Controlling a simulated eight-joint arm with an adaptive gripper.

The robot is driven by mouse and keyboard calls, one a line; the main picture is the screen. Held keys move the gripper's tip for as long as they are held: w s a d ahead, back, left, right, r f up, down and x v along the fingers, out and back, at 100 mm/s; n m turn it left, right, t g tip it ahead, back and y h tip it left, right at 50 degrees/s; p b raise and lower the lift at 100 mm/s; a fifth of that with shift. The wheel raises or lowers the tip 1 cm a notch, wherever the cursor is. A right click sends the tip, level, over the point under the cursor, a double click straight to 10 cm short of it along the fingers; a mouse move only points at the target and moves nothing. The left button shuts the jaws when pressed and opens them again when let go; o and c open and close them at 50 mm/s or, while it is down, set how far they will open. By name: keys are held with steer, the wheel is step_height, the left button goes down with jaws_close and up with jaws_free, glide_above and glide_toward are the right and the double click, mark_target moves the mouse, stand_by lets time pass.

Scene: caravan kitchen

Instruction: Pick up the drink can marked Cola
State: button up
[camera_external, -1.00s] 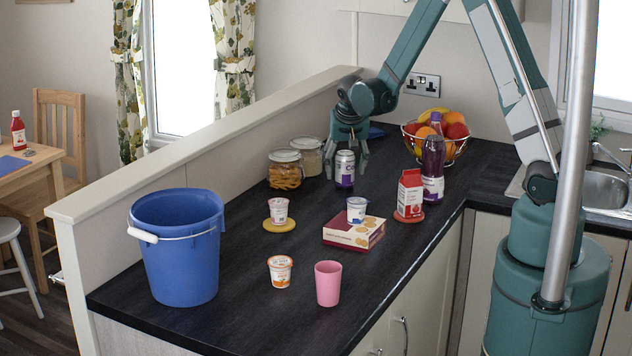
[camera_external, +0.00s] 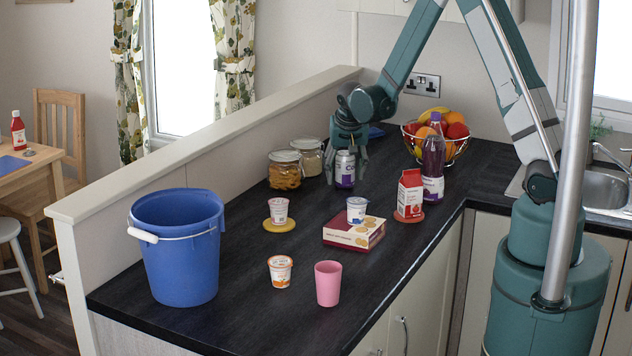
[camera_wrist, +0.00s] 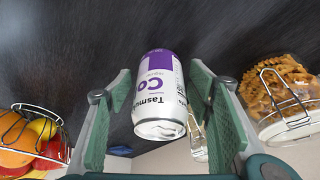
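The drink can (camera_external: 345,170), silver and purple, stands upright on the dark worktop near the low wall. In the wrist view the can (camera_wrist: 160,92) shows a purple band, the letters "Co" and the word "Tasmu…"; the rest of the label is turned away. My gripper (camera_external: 346,180) is above and around the can, pointing down. In the wrist view its green-padded fingers (camera_wrist: 152,112) are spread on both sides of the can, with gaps visible, so it is open and not holding it.
Glass jars (camera_external: 285,170) stand just left of the can. A purple bottle (camera_external: 433,165), a red carton (camera_external: 410,194) and a wire fruit bowl (camera_external: 458,148) are to the right. A blue bucket (camera_external: 180,265), a biscuit box (camera_external: 350,236) and a pink cup (camera_external: 328,285) stand nearer the front.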

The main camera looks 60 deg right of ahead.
mark_target(345, 151)
steer(key=c, duration=0.9)
steer(key=shift+r, duration=0.2)
steer(key=shift+r, duration=4.85)
